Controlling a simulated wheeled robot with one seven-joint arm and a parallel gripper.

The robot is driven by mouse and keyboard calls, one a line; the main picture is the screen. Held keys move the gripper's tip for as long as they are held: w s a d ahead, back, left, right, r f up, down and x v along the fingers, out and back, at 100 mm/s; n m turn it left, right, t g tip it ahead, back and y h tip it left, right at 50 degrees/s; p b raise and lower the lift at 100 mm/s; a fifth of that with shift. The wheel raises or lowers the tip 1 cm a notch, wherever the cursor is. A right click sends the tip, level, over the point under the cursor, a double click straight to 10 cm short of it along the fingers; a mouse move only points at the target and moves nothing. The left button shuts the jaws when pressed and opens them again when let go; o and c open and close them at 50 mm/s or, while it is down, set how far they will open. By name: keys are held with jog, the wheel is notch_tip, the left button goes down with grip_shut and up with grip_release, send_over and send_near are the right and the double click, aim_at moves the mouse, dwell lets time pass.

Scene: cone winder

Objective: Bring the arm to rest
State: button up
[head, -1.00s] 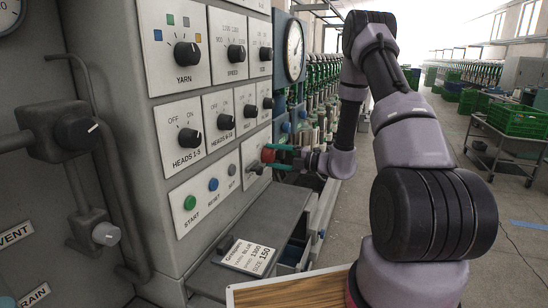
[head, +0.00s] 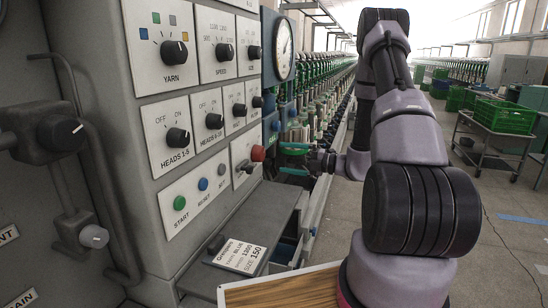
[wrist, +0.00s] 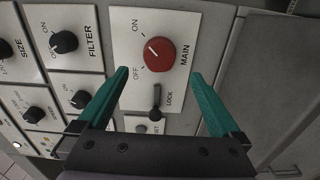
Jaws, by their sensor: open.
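My gripper (head: 294,160) is open and empty, with green fingers, in front of the control panel (head: 141,183) of the winder. In the wrist view my gripper (wrist: 162,90) has its fingers apart, with the red MAIN knob (wrist: 159,54) showing beyond and between the tips. The MAIN knob also shows in the head view (head: 258,153), left of my fingers and apart from them. In the wrist view its pointer slants between the ON and OFF marks; I cannot tell exactly where it is set. A dark LOCK lever (wrist: 156,100) sits just below the knob.
A grey shelf (head: 270,215) with a paper card (head: 240,256) juts out below the panel. Dark knobs such as the YARN knob (head: 174,53) stick out at left. A cart with a green crate (head: 505,116) stands at right. The aisle floor (head: 505,240) is open.

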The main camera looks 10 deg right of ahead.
jog(key=shift+v, duration=1.15)
jog(key=s+a+r+n+g+h, duration=0.2)
jog(key=s+a+r+n+g, duration=0.4)
jog(key=n, duration=0.4)
jog(key=s+a+r+n+g+h, duration=0.1)
jog(key=s+a+r+n+g, duration=0.25)
jog(key=s+r+n, duration=0.5)
jog(key=s+d+r+n+t+h, duration=0.3)
jog(key=s+r+n+h, duration=0.2)
jog(key=n, duration=0.5)
jog(key=s+d+r+n+t+h, duration=0.3)
jog(key=s+r+n+h, duration=0.2)
jog(key=n, duration=0.5)
notch_tip(320, 180, up, 2)
jog(key=shift+s+t, duration=0.2)
jog(key=shift+t, duration=0.15)
